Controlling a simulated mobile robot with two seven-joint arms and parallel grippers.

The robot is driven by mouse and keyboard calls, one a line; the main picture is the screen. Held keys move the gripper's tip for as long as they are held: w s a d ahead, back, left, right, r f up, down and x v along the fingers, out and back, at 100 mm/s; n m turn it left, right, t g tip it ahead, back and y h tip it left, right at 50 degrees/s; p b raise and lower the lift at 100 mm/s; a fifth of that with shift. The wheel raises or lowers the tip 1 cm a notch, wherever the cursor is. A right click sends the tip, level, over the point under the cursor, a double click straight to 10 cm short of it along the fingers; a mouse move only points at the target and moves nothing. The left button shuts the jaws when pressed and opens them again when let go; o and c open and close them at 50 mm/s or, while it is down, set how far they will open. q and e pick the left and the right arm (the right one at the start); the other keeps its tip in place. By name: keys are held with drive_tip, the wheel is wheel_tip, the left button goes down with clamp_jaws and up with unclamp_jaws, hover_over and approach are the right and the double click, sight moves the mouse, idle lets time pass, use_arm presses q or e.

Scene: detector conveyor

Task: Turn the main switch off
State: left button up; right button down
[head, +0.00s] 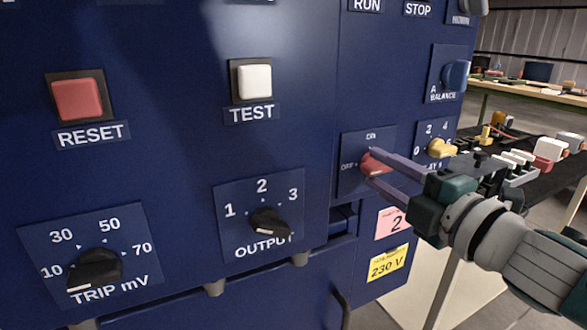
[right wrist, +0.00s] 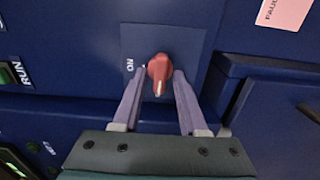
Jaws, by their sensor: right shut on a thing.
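The main switch is a red knob (head: 374,164) on a blue plate, with ON printed above it and OFF at its left in the head view. In the right wrist view the red knob (right wrist: 160,70) sits between the fingertips, and ON reads at its left. Its pale mark is at its lower end there, away from ON and on the side where OFF stands. My right gripper (head: 369,163) is shut on the knob, one finger on each side; its fingers also show in the wrist view (right wrist: 158,76). OFF is hidden in the wrist view. My left gripper is out of view.
The blue panel carries a black OUTPUT knob (head: 269,223), a TEST button (head: 254,82), a RESET button (head: 78,98) and a TRIP mV knob (head: 95,269). A yellow knob (head: 441,148) and a blue knob (head: 456,75) are close to the right. A conveyor with several items lies beyond.

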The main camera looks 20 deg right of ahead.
idle(0.5)
drive_tip(key=c, duration=0.8)
unclamp_jaws()
drive_tip(key=shift+s, duration=0.1)
drive_tip(key=s, duration=0.9)
drive_tip(key=shift+s+d, duration=0.35)
drive_tip(key=shift+s, duration=0.05)
